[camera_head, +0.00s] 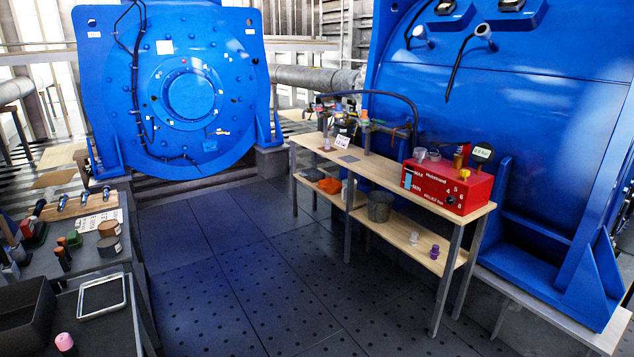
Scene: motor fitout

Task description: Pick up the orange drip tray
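An orange object (329,185), which looks like the drip tray, sits on the lower shelf at the far left end of the wooden workbench (455,210). It is small in the view, and the tabletop and a leg are close around it. Its exact shape is hard to tell. Neither of my grippers shows in the head view.
A grey bucket (380,207) and small clear and purple items stand on the lower shelf. A red box (447,187) sits on top. A dark cart (100,275) with tools stands at left. The dark floor (235,260) between is clear. Large blue machines stand behind.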

